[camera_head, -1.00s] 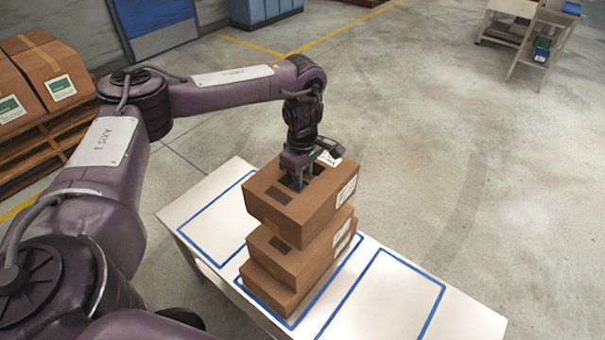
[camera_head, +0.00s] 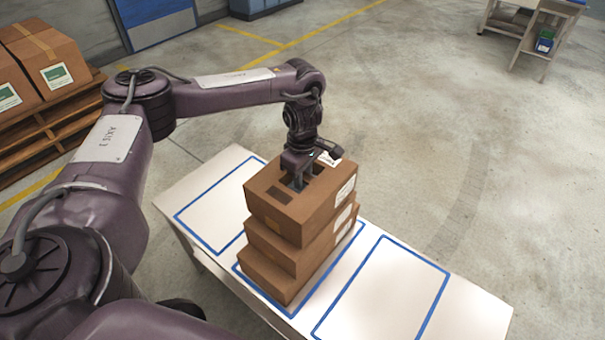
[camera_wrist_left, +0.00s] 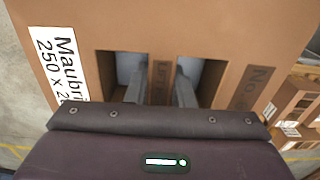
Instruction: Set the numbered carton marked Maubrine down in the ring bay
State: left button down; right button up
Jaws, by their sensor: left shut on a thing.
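The Maubrine carton (camera_head: 315,205) is a brown box with a white label; its printed name (camera_wrist_left: 62,68) shows partly in the left wrist view. My left gripper (camera_head: 299,182) points down from above and is shut on the strip between two openings in the carton's top, also seen in the left wrist view (camera_wrist_left: 160,92). The carton is level, directly over two stacked brown cartons (camera_head: 275,250); I cannot tell whether it touches them. The stack stands within the middle blue outline (camera_head: 270,299) on a white table. No ring mark shows. My right gripper is out of view.
The white table (camera_head: 470,318) has an empty blue outline (camera_head: 385,290) on the right and another bare one (camera_head: 205,210) on the left. A pallet (camera_head: 45,135) with brown cartons stands at left. A pale workbench (camera_head: 530,35) is far back right. Floor right of the table is clear.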

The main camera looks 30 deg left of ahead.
pick_arm(q)
jog(key=shift+f+b, duration=0.45)
jog(key=shift+f, duration=0.45)
jog(key=shift+f, duration=0.25)
jog(key=c, duration=1.2)
grip_release()
jog(key=shift+o, duration=0.2)
jog(key=shift+r, duration=0.1)
